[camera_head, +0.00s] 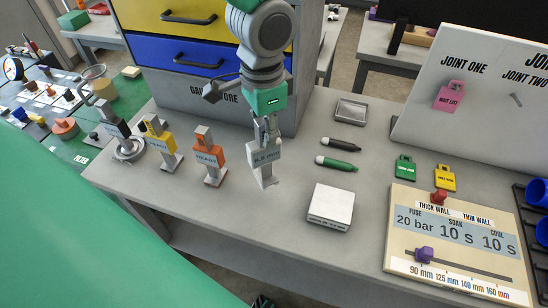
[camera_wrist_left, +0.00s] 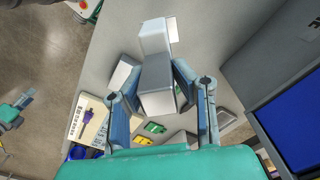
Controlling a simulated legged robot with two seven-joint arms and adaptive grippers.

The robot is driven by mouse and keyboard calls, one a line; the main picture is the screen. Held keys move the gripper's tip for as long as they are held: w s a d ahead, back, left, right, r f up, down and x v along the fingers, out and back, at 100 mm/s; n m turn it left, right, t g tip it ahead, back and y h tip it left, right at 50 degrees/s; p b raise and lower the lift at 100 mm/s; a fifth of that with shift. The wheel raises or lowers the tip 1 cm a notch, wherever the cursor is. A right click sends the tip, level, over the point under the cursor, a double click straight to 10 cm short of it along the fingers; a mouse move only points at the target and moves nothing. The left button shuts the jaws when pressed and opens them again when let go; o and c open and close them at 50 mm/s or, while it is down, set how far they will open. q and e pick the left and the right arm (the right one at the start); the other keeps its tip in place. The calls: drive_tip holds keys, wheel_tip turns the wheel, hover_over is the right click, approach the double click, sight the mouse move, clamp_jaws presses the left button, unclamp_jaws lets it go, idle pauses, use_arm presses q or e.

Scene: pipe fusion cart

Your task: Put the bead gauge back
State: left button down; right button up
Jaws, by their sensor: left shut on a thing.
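My left gripper (camera_head: 264,138) comes down from above and is shut on a grey gauge block (camera_head: 264,165) with a dark label that looks like "8.5 MM". In the left wrist view, its two fingers press both sides of the grey block (camera_wrist_left: 158,95). The block is upright at the table top; I cannot tell whether its foot touches. A teal and grey part at the left wrist view's edge may be my right gripper (camera_wrist_left: 14,112).
A drawer cabinet (camera_head: 190,50) stands behind the gauges. A white block (camera_head: 331,206), two markers (camera_head: 338,164) and a small metal tray (camera_head: 350,110) lie to the right. Further right are padlock-shaped tags (camera_head: 405,168) and a settings board (camera_head: 455,270). Table is clear in front of the gauges.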

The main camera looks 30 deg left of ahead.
sight(268, 154)
use_arm(q)
drive_tip(key=f, duration=0.1)
drive_tip(key=a+f, duration=0.1)
drive_tip(key=f, duration=0.2)
drive_tip(key=shift+w+a, duration=0.35)
drive_tip(key=f, duration=0.3)
drive_tip(key=shift+d+f, duration=0.1)
drive_tip(key=shift+d, duration=0.2)
drive_tip(key=shift+s+d, duration=0.1)
drive_tip(key=shift+d, duration=0.5)
drive_tip(key=shift+a+f, duration=0.15)
drive_tip(key=shift+f, duration=0.05)
drive_tip(key=c, duration=1.3)
unclamp_jaws()
drive_tip(key=shift+a, duration=0.7)
drive_tip(key=r, duration=0.2)
drive_tip(key=d+r, duration=0.1)
drive_tip(key=r, duration=0.3)
drive_tip(key=shift+d, duration=0.3)
drive_tip(key=r, duration=0.2)
drive_tip(key=a+r, duration=0.1)
drive_tip(key=r, duration=0.2)
drive_tip(key=shift+r, duration=0.25)
drive_tip(key=shift+d+r, duration=0.35)
drive_tip(key=shift+r, duration=0.1)
use_arm(e)
drive_tip(key=shift+a, duration=0.25)
use_arm(q)
drive_tip(key=shift+a, duration=0.1)
